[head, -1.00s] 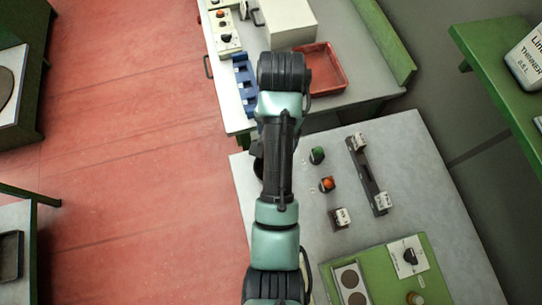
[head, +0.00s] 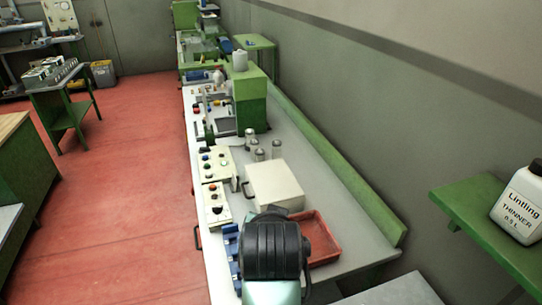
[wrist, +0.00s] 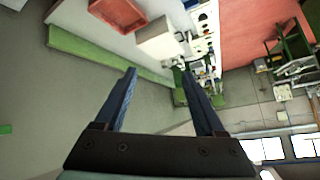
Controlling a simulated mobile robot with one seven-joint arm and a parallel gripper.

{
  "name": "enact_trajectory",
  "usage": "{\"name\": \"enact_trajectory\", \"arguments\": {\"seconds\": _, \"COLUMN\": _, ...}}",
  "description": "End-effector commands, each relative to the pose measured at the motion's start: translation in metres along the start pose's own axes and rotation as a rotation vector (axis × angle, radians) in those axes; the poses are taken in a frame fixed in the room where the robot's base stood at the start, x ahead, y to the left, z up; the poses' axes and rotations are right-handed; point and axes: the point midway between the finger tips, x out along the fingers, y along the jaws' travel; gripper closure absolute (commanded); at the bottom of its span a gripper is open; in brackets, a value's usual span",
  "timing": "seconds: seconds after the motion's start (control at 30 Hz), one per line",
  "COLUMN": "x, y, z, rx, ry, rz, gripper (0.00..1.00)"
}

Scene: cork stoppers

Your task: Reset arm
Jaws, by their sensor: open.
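My gripper (wrist: 166,100) shows in the wrist view with its two blue fingers spread apart and nothing between them. The wrist view looks out over the room from above, with the bench at the top and windows at the lower right. In the head view only part of my arm shows at the bottom centre, in front of the long bench; the gripper itself is out of that view. No cork stopper can be made out in either view.
A long grey bench (head: 345,228) with a green back edge runs along the wall. On it are a white box (head: 273,186), a red tray (head: 322,243) and control panels (head: 215,204). A green shelf (head: 480,222) with a white thinner bottle (head: 520,207) is at right. Red floor (head: 125,215) is open at left.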

Motion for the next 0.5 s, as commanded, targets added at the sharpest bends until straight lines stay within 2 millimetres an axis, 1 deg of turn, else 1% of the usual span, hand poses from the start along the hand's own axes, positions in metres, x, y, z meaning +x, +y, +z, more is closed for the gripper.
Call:
{"name": "enact_trajectory", "arguments": {"seconds": 0.03, "x": -0.013, "y": -0.01, "z": -0.029, "rx": -0.029, "ry": 0.146, "rz": -0.045, "gripper": 0.28}}
{"name": "enact_trajectory", "arguments": {"seconds": 0.07, "x": -0.026, "y": -0.016, "z": -0.047, "rx": -0.047, "ry": 0.232, "rz": -0.07, "gripper": 0.28}}
{"name": "enact_trajectory", "arguments": {"seconds": 0.1, "x": -0.045, "y": -0.024, "z": -0.071, "rx": -0.071, "ry": 0.347, "rz": -0.099, "gripper": 0.28}}
{"name": "enact_trajectory", "arguments": {"seconds": 0.17, "x": -0.078, "y": -0.034, "z": -0.101, "rx": -0.104, "ry": 0.516, "rz": -0.137, "gripper": 0.28}}
{"name": "enact_trajectory", "arguments": {"seconds": 0.2, "x": -0.103, "y": -0.039, "z": -0.119, "rx": -0.125, "ry": 0.628, "rz": -0.159, "gripper": 0.28}}
{"name": "enact_trajectory", "arguments": {"seconds": 0.23, "x": -0.123, "y": -0.043, "z": -0.131, "rx": -0.141, "ry": 0.713, "rz": -0.173, "gripper": 0.28}}
{"name": "enact_trajectory", "arguments": {"seconds": 0.27, "x": -0.143, "y": -0.046, "z": -0.141, "rx": -0.154, "ry": 0.794, "rz": -0.186, "gripper": 0.28}}
{"name": "enact_trajectory", "arguments": {"seconds": 0.3, "x": -0.172, "y": -0.049, "z": -0.152, "rx": -0.172, "ry": 0.902, "rz": -0.2, "gripper": 0.28}}
{"name": "enact_trajectory", "arguments": {"seconds": 0.33, "x": -0.194, "y": -0.051, "z": -0.159, "rx": -0.184, "ry": 0.981, "rz": -0.209, "gripper": 0.28}}
{"name": "enact_trajectory", "arguments": {"seconds": 0.37, "x": -0.214, "y": -0.053, "z": -0.163, "rx": -0.195, "ry": 1.055, "rz": -0.216, "gripper": 0.28}}
{"name": "enact_trajectory", "arguments": {"seconds": 0.4, "x": -0.241, "y": -0.054, "z": -0.167, "rx": -0.207, "ry": 1.149, "rz": -0.223, "gripper": 0.28}}
{"name": "enact_trajectory", "arguments": {"seconds": 0.47, "x": -0.278, "y": -0.054, "z": -0.17, "rx": -0.222, "ry": 1.272, "rz": -0.23, "gripper": 0.28}}
{"name": "enact_trajectory", "arguments": {"seconds": 0.5, "x": -0.299, "y": -0.054, "z": -0.17, "rx": -0.23, "ry": 1.343, "rz": -0.232, "gripper": 0.28}}
